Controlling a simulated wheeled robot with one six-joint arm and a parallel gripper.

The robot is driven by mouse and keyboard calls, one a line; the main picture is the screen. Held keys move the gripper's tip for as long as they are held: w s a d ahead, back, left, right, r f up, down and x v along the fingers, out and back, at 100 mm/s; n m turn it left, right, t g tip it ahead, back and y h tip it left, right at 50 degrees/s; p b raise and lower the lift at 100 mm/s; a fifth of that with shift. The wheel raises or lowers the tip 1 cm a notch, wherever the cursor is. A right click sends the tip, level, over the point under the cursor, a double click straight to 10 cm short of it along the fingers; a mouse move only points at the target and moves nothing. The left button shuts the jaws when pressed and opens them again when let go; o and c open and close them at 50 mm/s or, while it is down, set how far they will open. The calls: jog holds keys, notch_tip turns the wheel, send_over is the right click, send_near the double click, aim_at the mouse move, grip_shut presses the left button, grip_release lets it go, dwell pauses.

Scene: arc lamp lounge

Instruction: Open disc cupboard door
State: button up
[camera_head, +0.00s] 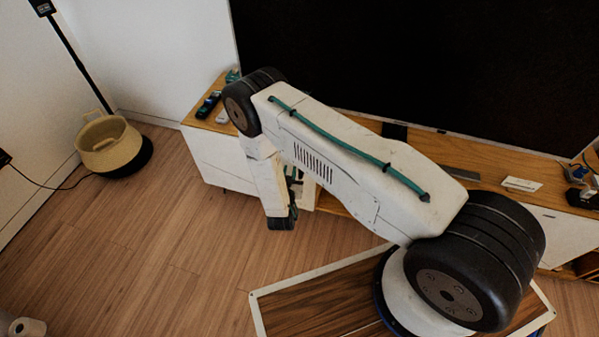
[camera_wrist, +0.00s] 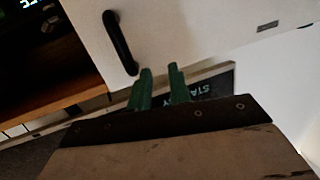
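The low wooden cabinet (camera_head: 455,153) has white fronts, and its left white front (camera_head: 218,160) shows in the head view. My arm hides part of the cabinet's front, and my fingertips cannot be made out there. In the wrist view a white door (camera_wrist: 200,30) with a black bar handle (camera_wrist: 118,42) fills the upper middle. My gripper (camera_wrist: 162,78) has two green fingers with a gap between them and nothing seen in it. The fingers are just below and right of the handle's lower end. I cannot tell whether they touch it.
An open wooden compartment (camera_wrist: 50,75) lies left of the door in the wrist view. A dark panel with white letters (camera_wrist: 215,84) is behind the fingers. A large black screen (camera_head: 420,60) stands behind the cabinet. A basket (camera_head: 108,145) stands left; wood floor (camera_head: 150,240) is clear.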

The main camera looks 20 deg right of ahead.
aim_at(300, 173)
jog(key=s+d+f+t, duration=0.2)
jog(key=s+f, duration=0.2)
jog(key=s, duration=0.1)
jog(key=shift+n+h, duration=0.3)
jog(key=shift+n, duration=0.1)
jog(key=x, duration=0.7)
jog(key=shift+w+a, duration=0.1)
grip_shut()
